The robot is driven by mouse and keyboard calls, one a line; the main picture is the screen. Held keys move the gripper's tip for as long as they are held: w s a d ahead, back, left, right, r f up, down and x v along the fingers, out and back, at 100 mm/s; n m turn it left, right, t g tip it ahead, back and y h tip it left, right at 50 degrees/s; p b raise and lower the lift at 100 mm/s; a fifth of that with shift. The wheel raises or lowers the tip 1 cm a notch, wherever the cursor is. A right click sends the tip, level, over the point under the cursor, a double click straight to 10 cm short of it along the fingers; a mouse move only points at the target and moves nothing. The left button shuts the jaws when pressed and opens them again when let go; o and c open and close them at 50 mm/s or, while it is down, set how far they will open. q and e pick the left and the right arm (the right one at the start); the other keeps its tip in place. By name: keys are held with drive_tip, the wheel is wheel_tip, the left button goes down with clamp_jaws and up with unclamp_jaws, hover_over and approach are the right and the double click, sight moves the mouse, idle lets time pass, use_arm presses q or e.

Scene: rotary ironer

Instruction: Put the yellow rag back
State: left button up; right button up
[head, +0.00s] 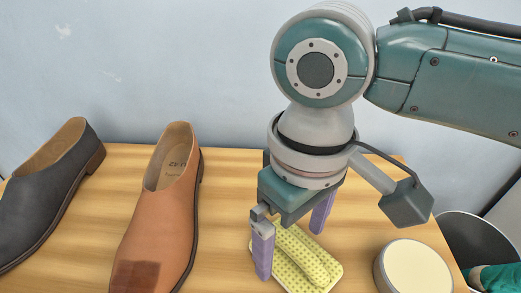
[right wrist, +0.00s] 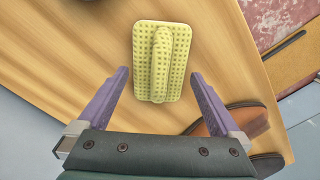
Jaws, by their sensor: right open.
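The yellow rag (head: 303,262) lies on the wooden table, a dotted flat cloth with a raised fold along its middle. It shows whole in the right wrist view (right wrist: 162,62), beyond the fingertips and between their lines. My right gripper (head: 292,232) is open, its two purple fingers apart above the rag in the head view. It also shows open and empty in the right wrist view (right wrist: 160,75). My left gripper is not in view.
A brown shoe (head: 160,220) with a dark patch on its toe stands left of the gripper, a dark grey shoe (head: 45,195) further left. A round cream-topped tin (head: 415,268) stands right of the rag. A grey bin (head: 478,240) is beyond the table's right edge.

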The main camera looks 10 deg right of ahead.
sight(294, 239)
wheel_tip(294, 239, up, 11)
drive_tip(key=p, duration=0.6)
drive_tip(key=s+a+f+t+y, duration=0.2)
drive_tip(key=s+a+y, duration=0.2)
drive_tip(key=s, duration=0.2)
drive_tip(key=s+d+m+t+h, duration=0.2)
drive_tip(key=s+d, duration=0.5)
drive_tip(key=d, duration=0.6)
drive_tip(key=shift+d+f+m+h, duration=0.15)
drive_tip(key=shift+d+m+h, duration=0.2)
drive_tip(key=shift+m+h, duration=0.55)
